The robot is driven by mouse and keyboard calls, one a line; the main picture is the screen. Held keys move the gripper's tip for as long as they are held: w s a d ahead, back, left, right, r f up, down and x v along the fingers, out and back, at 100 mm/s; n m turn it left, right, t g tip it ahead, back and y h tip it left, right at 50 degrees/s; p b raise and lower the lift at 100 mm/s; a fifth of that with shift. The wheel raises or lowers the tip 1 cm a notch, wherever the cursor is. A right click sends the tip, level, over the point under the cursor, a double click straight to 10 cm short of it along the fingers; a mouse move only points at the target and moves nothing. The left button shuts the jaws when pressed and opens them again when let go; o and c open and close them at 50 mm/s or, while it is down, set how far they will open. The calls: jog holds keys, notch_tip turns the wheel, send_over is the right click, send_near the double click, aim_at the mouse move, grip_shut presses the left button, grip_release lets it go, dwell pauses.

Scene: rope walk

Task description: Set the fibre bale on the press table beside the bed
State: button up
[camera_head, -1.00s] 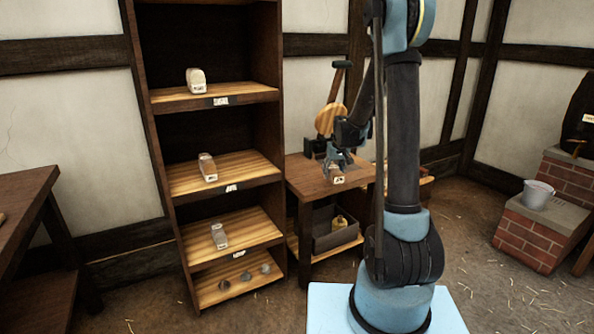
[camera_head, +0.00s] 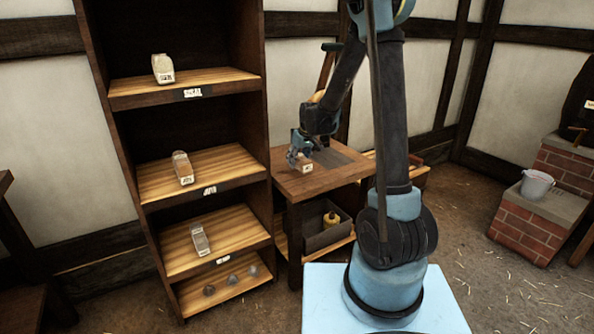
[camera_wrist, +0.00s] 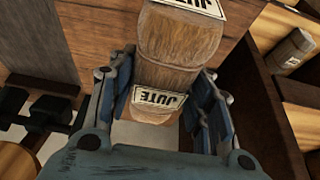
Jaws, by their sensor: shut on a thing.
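My gripper (camera_head: 302,156) is shut on a brown fibre bale labelled JUTE (camera_head: 306,166). The wrist view shows the bale (camera_wrist: 178,40) between the two blue fingers, with one label by the fingers and another at its far end. The bale is over the left part of the wooden press table (camera_head: 298,187). I cannot tell whether it touches the top. The dark grey bed (camera_head: 345,155) is to its right in the head view; in the wrist view the bed (camera_wrist: 38,45) is to the left, with bare wood (camera_wrist: 95,25) between.
A shelf rack (camera_head: 110,150) stands left of the table, close to my gripper, with bales on several shelves, one on the SISAL shelf (camera_head: 162,68). The press lever (camera_head: 328,65) rises behind my arm. A grey bin (camera_head: 322,235) sits under the table.

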aim_at(298, 169)
jog(key=shift+f, duration=2.35)
jog(key=o, duration=1.2)
jog(key=shift+s, duration=0.1)
jog(key=shift+o, duration=0.2)
